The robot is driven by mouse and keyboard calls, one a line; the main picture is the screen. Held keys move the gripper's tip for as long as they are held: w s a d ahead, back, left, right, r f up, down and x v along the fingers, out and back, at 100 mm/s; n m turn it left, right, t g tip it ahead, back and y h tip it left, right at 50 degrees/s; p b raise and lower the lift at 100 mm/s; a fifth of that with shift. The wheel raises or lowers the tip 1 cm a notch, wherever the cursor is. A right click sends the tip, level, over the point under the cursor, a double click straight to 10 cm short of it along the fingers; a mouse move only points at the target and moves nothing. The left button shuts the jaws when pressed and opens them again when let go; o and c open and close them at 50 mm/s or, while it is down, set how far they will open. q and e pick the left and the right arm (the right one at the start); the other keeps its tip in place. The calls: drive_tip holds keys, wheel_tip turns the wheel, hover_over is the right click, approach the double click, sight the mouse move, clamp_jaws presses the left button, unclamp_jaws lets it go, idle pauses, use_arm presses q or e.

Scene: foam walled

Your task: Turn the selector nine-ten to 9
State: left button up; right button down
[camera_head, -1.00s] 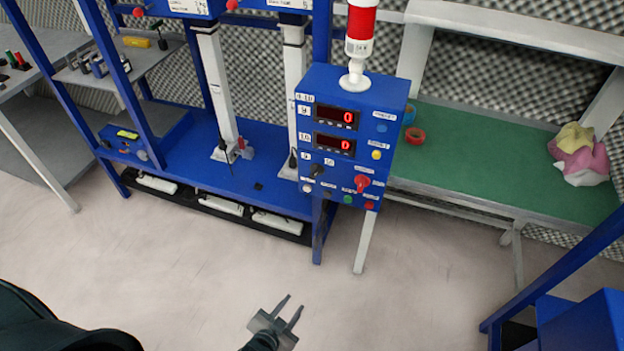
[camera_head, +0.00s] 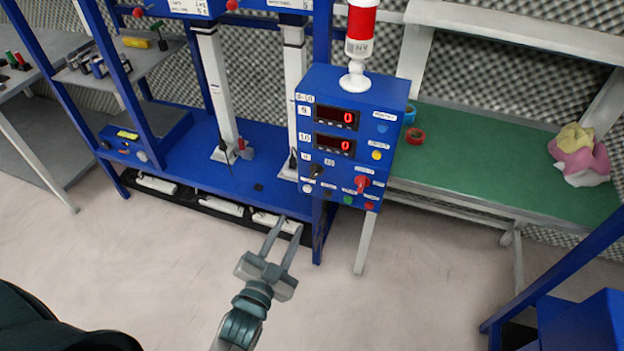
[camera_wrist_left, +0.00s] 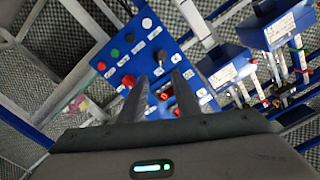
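The selector nine-ten (camera_head: 316,171) is a dark knob on the front of the blue control box (camera_head: 358,95), under labels 9 and 10. Its exact pointing is too small to tell. It also shows in the left wrist view (camera_wrist_left: 160,57), beyond the fingertips. My left gripper (camera_head: 289,225) is open and empty, in front of and below the box in the head view, apart from the knob. In the left wrist view its two fingers (camera_wrist_left: 160,78) are spread toward the panel. My right gripper is not in view.
Near the selector are a red knob (camera_head: 362,184), a white button (camera_head: 307,188) and a yellow button (camera_head: 376,155). Two red displays show 0. A light tower (camera_head: 360,30) stands on the box. A green bench (camera_head: 480,165) is at right. Floor in front is clear.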

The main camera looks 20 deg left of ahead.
sight(314, 177)
use_arm(q)
drive_tip(key=w+p, duration=0.1)
drive_tip(key=w, duration=0.4)
drive_tip(key=w+p, duration=0.1)
drive_tip(key=w, duration=0.5)
drive_tip(key=w+p, duration=0.2)
drive_tip(key=w, duration=0.3)
drive_tip(key=shift+w+d, duration=0.25)
drive_tip(key=shift+w, duration=0.45)
clamp_jaws()
